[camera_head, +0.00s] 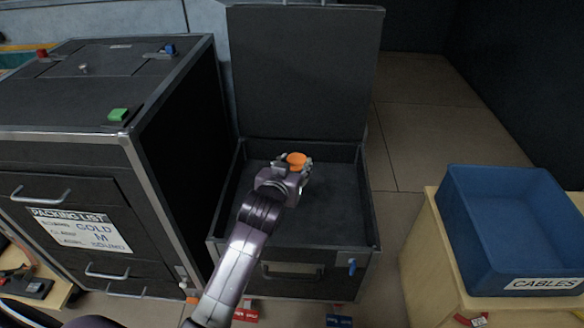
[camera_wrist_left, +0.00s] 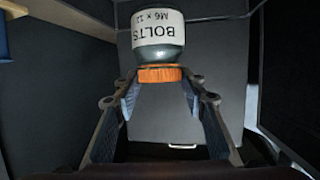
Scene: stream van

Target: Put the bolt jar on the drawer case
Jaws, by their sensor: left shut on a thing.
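The bolt jar has an orange lid (camera_head: 297,158) and a white label reading BOLTS M6 x 12. In the left wrist view, the jar (camera_wrist_left: 158,35) appears upside down, its lid between my fingers. My left gripper (camera_head: 293,168) is shut on the jar at its lid end; it also shows in the left wrist view (camera_wrist_left: 158,80). In the head view, gripper and jar are over the inside of an open black case (camera_head: 335,205); whether the jar touches its floor is unclear. The black drawer case (camera_head: 165,140) with a packing list stands to the left. My right gripper is not in view.
The open case's raised lid (camera_head: 305,70) stands behind the gripper. The drawer case top carries a green block (camera_head: 118,115), a blue piece (camera_head: 169,49) and a red piece (camera_head: 42,53), with bare room between. A blue CABLES bin (camera_head: 510,225) stands right.

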